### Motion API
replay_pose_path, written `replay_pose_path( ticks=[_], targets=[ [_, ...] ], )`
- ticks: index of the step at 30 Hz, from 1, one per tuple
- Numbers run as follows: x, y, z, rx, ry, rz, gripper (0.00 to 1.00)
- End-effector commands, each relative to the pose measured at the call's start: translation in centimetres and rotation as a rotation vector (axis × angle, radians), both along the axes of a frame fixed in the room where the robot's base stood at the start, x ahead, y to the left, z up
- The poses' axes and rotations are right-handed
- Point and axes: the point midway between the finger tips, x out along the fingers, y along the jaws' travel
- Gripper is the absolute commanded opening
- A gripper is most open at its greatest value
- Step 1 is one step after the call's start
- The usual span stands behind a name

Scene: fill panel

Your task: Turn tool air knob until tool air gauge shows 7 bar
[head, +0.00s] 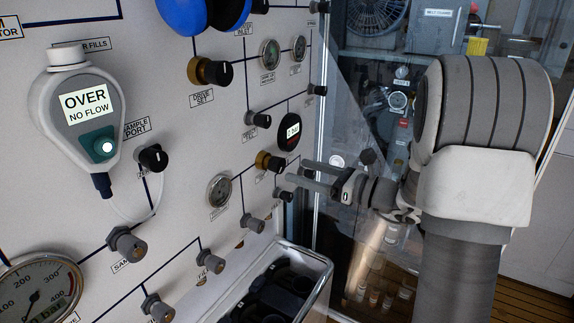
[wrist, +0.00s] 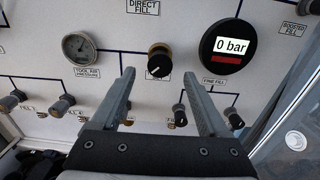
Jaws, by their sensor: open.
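In the head view the dial (head: 219,190) sits lower left of the knob. The tool air knob (wrist: 159,62) has a black cap on a brass collar; its label is partly hidden, ending in "SET". It also shows in the head view (head: 268,161). My gripper (wrist: 146,73) is open and empty, its fingertips just short of the knob and apart from it. It points at the panel in the head view (head: 296,172).
A round black digital display (wrist: 230,43) reading "0 bar" is right of the knob. Smaller black knobs (wrist: 234,118) sit below, near the fingers. A rail-edged tray (head: 318,262) stands below the panel. A clear pane and other equipment lie to the right.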

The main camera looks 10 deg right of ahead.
Motion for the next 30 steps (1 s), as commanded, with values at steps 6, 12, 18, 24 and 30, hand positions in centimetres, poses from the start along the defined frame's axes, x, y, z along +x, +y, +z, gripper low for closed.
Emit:
replay_pose_path(
  ticks=[6, 12, 18, 24, 30],
  targets=[
    [2.5, 2.6, 0.0, -0.001, -0.001, 0.002, 0.78],
    [3.4, 3.4, 0.0, 0.000, 0.000, 0.000, 0.78],
    [3.5, 3.5, 0.0, 0.000, 0.000, -0.001, 0.78],
    [3.5, 3.5, 0.0, 0.000, 0.000, -0.001, 0.54],
    [3.5, 3.5, 0.0, 0.000, 0.000, -0.001, 0.18]
  ],
)
